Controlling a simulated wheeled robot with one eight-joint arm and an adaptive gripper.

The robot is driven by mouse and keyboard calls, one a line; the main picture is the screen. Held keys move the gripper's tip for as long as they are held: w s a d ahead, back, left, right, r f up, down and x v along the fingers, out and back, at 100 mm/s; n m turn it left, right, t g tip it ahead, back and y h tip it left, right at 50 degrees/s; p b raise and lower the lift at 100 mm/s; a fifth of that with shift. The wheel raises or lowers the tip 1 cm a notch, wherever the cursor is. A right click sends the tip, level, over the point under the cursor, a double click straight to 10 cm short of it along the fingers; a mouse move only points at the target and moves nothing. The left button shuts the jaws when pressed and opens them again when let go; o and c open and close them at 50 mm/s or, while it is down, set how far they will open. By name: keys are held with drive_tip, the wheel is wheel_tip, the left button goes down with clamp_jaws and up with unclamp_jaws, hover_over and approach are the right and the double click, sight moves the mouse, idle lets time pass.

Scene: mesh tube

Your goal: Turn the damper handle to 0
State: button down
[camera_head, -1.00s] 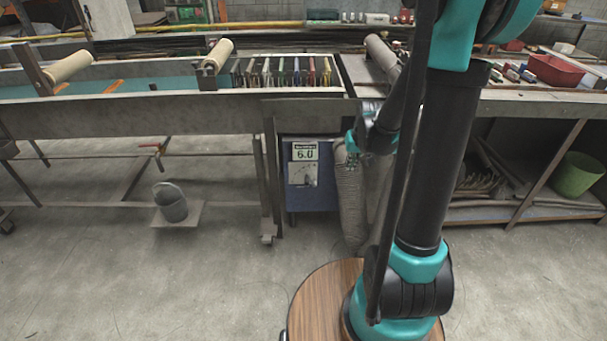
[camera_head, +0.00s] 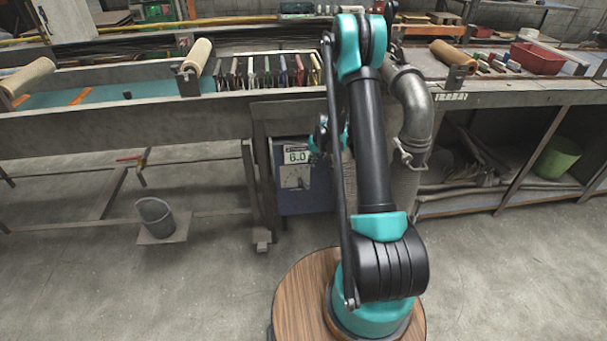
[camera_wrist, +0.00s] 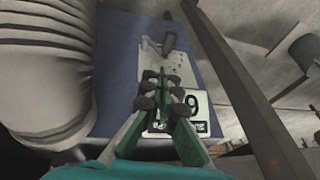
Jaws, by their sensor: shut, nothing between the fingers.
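A blue box (camera_head: 309,205) stands under the long table. On its front are a white display reading 6.0 (camera_head: 297,157) and a pale dial plate (camera_head: 295,178) below it, with a small grey handle seen only faintly. In the wrist view the box is upside down: the grey damper handle (camera_wrist: 168,42) is on the plate beyond my fingertips, and the display (camera_wrist: 190,106) is partly hidden behind my fingers. My gripper (camera_wrist: 160,76) is shut and empty, in front of the plate. It looks apart from the handle. In the head view my arm mostly hides the gripper.
A ribbed mesh tube (camera_wrist: 45,65) stands close beside the box; a grey elbow pipe (camera_head: 415,100) rises above it. A table leg (camera_head: 262,190) stands on the box's other side.

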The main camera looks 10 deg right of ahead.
drive_tip(key=s+a+x, duration=0.1)
drive_tip(key=x, duration=1.2)
drive_tip(key=shift+a+f, duration=0.2)
